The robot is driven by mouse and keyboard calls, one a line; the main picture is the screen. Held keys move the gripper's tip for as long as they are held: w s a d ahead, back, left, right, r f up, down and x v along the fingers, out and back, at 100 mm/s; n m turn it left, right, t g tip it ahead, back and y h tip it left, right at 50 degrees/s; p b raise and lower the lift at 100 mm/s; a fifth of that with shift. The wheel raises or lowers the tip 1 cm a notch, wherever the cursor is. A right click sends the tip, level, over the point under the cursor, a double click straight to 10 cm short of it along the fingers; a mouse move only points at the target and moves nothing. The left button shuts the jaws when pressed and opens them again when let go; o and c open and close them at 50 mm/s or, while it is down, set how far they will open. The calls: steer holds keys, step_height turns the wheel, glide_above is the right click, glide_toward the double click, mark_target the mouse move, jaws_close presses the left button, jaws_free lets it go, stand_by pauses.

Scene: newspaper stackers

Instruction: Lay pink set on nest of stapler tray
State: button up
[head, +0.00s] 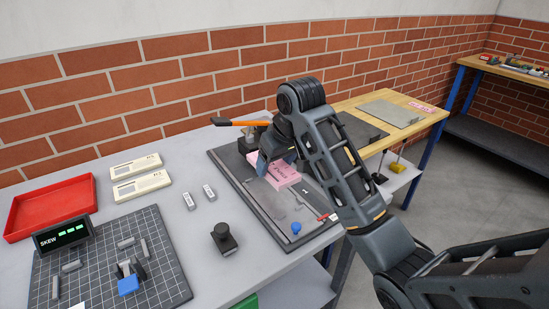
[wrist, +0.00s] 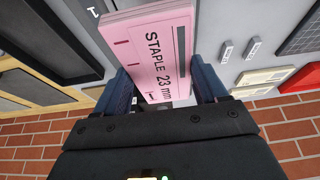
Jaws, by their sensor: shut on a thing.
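The pink set (head: 284,173) is a small stack of pink sheets, marked "STAPLE 23 mm" in the wrist view (wrist: 150,45). My gripper (head: 268,165) is shut on its edge, with one blue finger on each side in the wrist view (wrist: 163,92). The stapler tray (head: 238,185) is a dark-rimmed grey board on the grey bench. It carries a stapler with an orange lever (head: 240,123) at its back. The pink set is over the tray; I cannot tell whether it touches it.
On the bench are a black knob (head: 224,237), two small grey blocks, two cream boxes (head: 140,182), a red tray (head: 50,207) and a gridded mat (head: 150,260) with a "SKEW" display. A wooden table (head: 432,118) with a grey plate stands behind right.

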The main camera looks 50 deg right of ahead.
mark_target(282, 173)
steer(key=shift+f+b, duration=1.35)
steer(key=shift+f, duration=2.35)
steer(key=shift+f, duration=0.55)
steer(key=o, duration=1.2)
steer(key=shift+c, duration=0.2)
steer(key=shift+b+v, duration=0.3)
steer(key=shift+v, duration=3.6)
